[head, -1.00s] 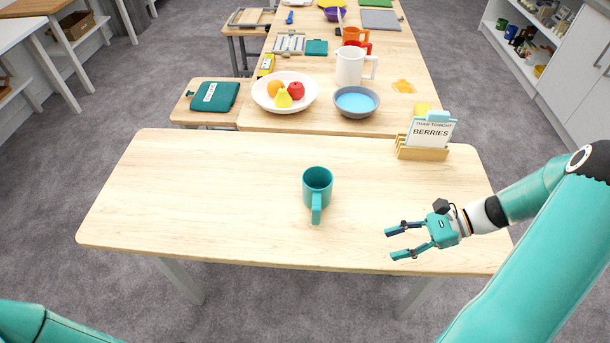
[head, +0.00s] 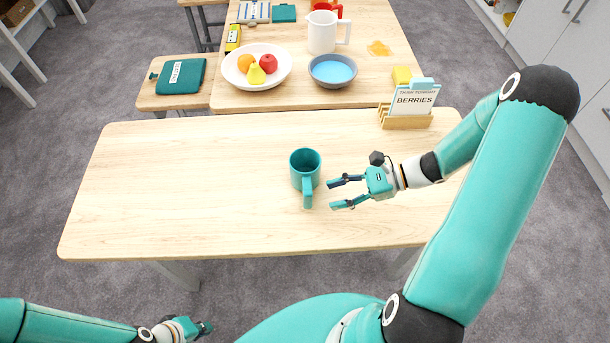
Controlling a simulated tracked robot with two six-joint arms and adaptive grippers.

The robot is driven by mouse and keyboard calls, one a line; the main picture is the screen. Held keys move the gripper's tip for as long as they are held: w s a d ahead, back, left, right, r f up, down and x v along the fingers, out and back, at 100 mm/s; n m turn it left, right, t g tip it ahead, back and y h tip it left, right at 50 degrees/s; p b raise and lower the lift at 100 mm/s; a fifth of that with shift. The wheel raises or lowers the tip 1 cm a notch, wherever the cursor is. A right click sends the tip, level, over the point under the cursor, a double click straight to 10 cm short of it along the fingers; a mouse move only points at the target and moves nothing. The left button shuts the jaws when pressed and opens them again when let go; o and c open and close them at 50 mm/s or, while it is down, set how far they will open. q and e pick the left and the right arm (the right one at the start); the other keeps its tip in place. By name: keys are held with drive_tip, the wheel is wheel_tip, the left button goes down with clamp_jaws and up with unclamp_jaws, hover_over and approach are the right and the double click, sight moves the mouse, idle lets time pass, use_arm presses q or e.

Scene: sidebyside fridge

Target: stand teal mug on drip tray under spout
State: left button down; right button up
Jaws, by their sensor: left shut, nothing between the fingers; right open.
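The teal mug (head: 304,172) stands upright on the near wooden table (head: 160,190), its handle pointing toward me. My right gripper (head: 337,193) is open and empty, with its fingertips just right of the mug and pointing at it. I cannot tell whether a fingertip touches the handle. My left gripper (head: 205,328) is low at the bottom of the view, in front of the table's near edge, shut and empty. No drip tray or spout is in view.
A card holder (head: 405,123) with a BERRIES card stands at the table's back right. Behind are a fruit bowl (head: 229,75), a blue-filled bowl (head: 333,72) and a white pitcher (head: 321,35). The table's left half is clear.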

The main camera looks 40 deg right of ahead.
sight(306, 179)
drive_tip(key=shift+p+x, duration=0.75)
drive_tip(key=shift+x, duration=2.2)
drive_tip(key=shift+w, duration=0.1)
drive_tip(key=shift+c, duration=0.2)
drive_tip(key=shift+d, duration=0.1)
clamp_jaws()
